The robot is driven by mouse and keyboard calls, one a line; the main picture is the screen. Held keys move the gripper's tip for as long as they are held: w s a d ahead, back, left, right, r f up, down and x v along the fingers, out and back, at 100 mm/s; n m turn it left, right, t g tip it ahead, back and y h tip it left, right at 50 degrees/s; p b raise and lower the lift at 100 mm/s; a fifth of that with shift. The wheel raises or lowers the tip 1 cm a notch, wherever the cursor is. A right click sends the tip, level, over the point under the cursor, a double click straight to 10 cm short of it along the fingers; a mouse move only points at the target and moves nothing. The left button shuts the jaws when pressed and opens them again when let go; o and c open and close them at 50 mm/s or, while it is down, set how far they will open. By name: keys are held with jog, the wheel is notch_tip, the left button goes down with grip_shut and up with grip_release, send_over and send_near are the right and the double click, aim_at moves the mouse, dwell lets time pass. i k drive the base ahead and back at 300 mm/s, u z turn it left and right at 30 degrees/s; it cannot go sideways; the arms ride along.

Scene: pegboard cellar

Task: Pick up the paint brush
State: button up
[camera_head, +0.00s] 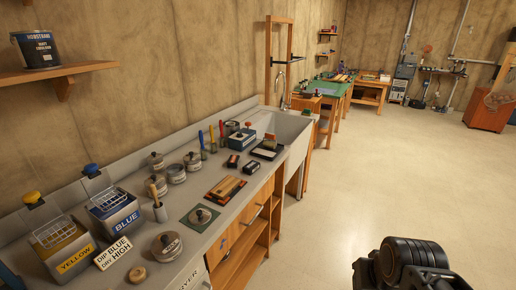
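I cannot pick out a paint brush for certain. Several slim upright tools with coloured handles (212,139) stand at the back of the grey counter (195,238); their lower ends are too small to make out. A wooden-handled tool (155,195) stands upright in a small grey holder nearer the front, and its working end is hidden. A dark rounded part of my own arm shows at the lower right, over the floor and apart from the counter. My gripper's fingers are not in view.
A yellow tin (68,252) and a blue tin (116,214) stand at the counter's near end. Lidded pots (166,246) and small blocks crowd the top. A white sink (290,128) is at the far end. The floor (385,180) to the right is clear.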

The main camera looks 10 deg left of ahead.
aim_at(201, 138)
jog(key=u, duration=1.35)
jog(key=k, duration=0.1)
jog(key=z, duration=1.8)
jog(key=i, duration=1.7)
jog(key=u, duration=1.4)
jog(key=i, duration=1.05)
jog(key=u, duration=1.35)
jog(key=i, duration=0.25)
jog(key=u, duration=0.1)
